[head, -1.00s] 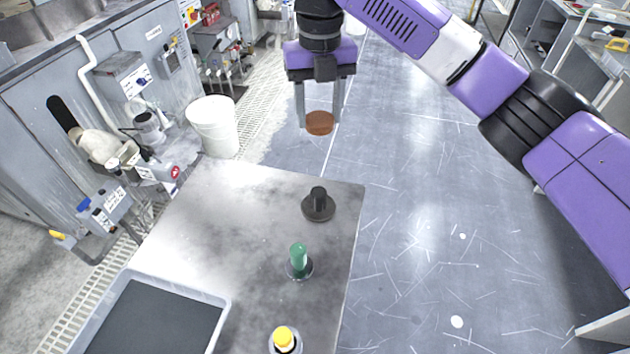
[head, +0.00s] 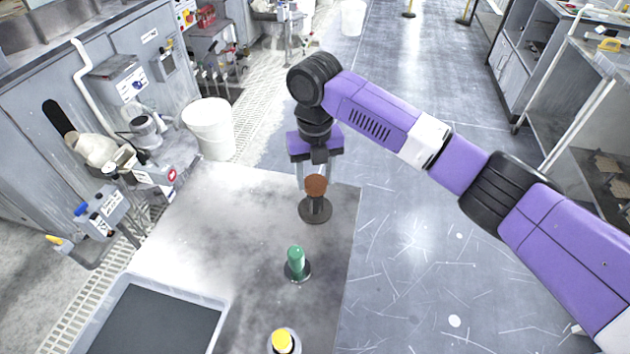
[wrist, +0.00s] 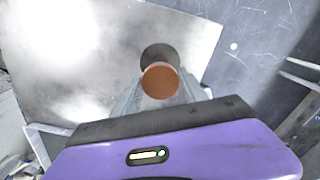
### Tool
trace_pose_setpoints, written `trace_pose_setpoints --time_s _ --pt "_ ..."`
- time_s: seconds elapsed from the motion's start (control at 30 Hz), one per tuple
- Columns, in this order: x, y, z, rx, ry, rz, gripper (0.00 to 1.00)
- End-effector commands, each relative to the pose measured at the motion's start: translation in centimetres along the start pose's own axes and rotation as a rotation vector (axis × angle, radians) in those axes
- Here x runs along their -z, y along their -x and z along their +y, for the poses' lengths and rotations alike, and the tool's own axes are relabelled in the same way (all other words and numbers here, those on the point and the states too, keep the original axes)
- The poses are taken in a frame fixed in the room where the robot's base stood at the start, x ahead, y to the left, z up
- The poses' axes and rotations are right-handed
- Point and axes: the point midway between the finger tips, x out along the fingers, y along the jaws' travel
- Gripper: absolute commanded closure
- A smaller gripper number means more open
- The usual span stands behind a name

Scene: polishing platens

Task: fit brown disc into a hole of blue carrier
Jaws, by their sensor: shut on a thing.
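The brown disc (head: 316,184) is held between the two fingers of my gripper (head: 314,188), which points down over the far right part of the grey table. The disc also shows in the wrist view (wrist: 160,80), between the fingers. In the head view it overlaps the upright post of a black round-based stand (head: 316,212); I cannot tell whether they touch. The black base shows partly behind the disc in the wrist view (wrist: 158,54). No blue carrier is visible in either current view.
On the table (head: 210,225) stand a green-topped post (head: 296,258) and a yellow-topped one (head: 282,342), in a line nearer me. A tray with a dark floor (head: 222,299) lies front left. A white bucket (head: 210,128) stands beyond the table. The table's middle is clear.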

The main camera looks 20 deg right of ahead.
Motion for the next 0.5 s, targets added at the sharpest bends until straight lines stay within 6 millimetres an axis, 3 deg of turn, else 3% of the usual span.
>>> trace_pose_setpoints --time_s 0.13,0.5 --pt "0.0 -1.9 0.0 -0.001 -0.001 0.001 0.95" --pt "0.0 -2.4 0.0 -0.001 0.000 0.000 0.95"
